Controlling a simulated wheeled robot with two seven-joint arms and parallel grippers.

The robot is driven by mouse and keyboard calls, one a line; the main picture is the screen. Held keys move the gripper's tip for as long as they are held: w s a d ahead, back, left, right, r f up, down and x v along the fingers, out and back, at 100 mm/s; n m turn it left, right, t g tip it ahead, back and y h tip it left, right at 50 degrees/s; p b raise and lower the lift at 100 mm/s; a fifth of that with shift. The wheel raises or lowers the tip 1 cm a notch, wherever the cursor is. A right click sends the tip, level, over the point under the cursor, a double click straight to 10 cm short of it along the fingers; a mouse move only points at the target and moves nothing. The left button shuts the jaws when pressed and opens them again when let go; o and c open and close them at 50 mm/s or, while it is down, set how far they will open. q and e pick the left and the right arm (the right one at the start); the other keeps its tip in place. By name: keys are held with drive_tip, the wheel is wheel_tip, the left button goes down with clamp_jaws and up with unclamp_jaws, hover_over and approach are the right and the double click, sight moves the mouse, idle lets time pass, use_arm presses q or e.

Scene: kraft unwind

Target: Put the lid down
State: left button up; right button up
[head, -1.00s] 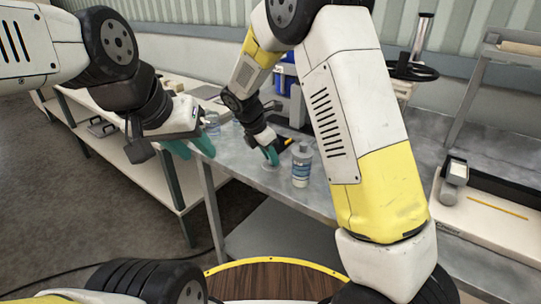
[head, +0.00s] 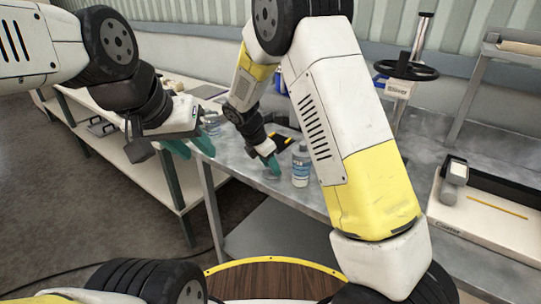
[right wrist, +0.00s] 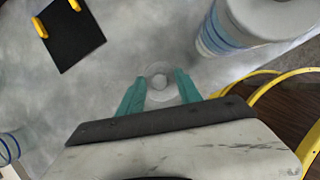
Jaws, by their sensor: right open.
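In the right wrist view, a clear round lid (right wrist: 160,83) with a small knob lies over the grey table between my right gripper's teal fingers. My right gripper (right wrist: 160,88) is open, with a finger on either side of the lid; contact is unclear. In the head view this gripper (head: 272,166) is low at the table, left of a bottle with a blue label (head: 301,165). The lid is hard to make out there. My left gripper (head: 190,147) hangs at the table's left corner, its teal fingers apart.
The bottle (right wrist: 262,22) stands close to the right gripper. A clear container (right wrist: 8,148) is at the lower left of the wrist view. A black pad with yellow clips (right wrist: 70,38) lies behind. A press with a black handwheel (head: 405,69) stands at the back.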

drive_tip(key=shift+r, duration=0.1)
drive_tip(key=v, duration=1.2)
drive_tip(key=s+d+r+m+y, duration=0.4)
drive_tip(key=s+d+r+m, duration=0.6)
drive_tip(key=d+m, duration=0.25)
drive_tip(key=s+d+r+m+t+y, duration=0.1)
drive_tip(key=s+d+m, duration=0.2)
drive_tip(key=s+m, duration=0.3)
drive_tip(key=s+d+r+m+t+y, duration=0.1)
drive_tip(key=s+d+m+t, duration=0.1)
drive_tip(key=s+m, duration=0.4)
drive_tip(key=shift+s+d, duration=0.4)
drive_tip(key=shift+s, duration=0.3)
